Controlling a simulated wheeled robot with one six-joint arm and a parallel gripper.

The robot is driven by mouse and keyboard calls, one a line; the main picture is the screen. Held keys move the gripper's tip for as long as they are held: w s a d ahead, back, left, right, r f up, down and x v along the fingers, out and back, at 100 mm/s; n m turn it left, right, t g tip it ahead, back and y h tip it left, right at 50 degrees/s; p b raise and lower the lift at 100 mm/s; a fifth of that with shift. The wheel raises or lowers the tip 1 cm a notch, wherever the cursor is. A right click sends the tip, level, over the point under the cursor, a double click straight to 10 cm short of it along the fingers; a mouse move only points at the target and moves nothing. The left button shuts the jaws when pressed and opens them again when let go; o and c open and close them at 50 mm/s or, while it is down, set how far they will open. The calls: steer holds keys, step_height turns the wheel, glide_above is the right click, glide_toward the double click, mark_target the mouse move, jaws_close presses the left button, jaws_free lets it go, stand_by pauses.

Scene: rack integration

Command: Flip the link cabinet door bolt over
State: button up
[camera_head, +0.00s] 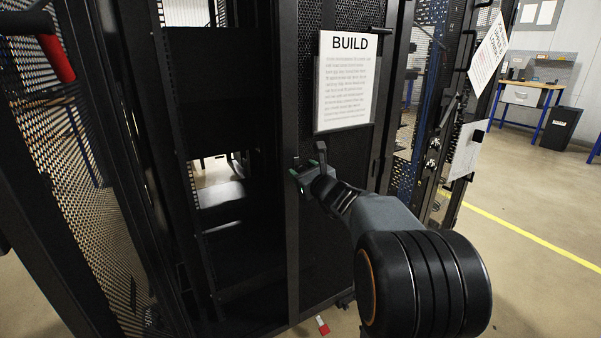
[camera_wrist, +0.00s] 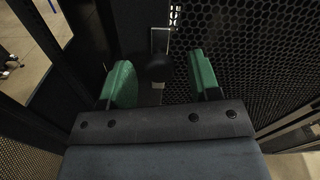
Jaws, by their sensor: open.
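The door bolt shows in the wrist view as a metal piece (camera_wrist: 160,40) with a round black knob (camera_wrist: 155,68) at its lower end, against black perforated mesh. My gripper (camera_wrist: 161,78) is open, its green fingertips on either side of the knob. A gap shows on both sides, wider to the right. No contact is visible. In the head view my gripper (camera_head: 305,171) is at the front of the black cabinet door (camera_head: 345,150), just below the BUILD sign.
The BUILD sign (camera_head: 345,80) hangs on the mesh just above my gripper. An open black rack (camera_head: 235,215) is to the left, with a red handle (camera_head: 57,58) farther left. A small red object (camera_head: 322,325) is near the floor. Open floor (camera_head: 535,220) lies to the right.

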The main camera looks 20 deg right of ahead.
steer(key=shift+w+a, duration=0.1)
steer(key=shift+w, duration=0.5)
jaws_close()
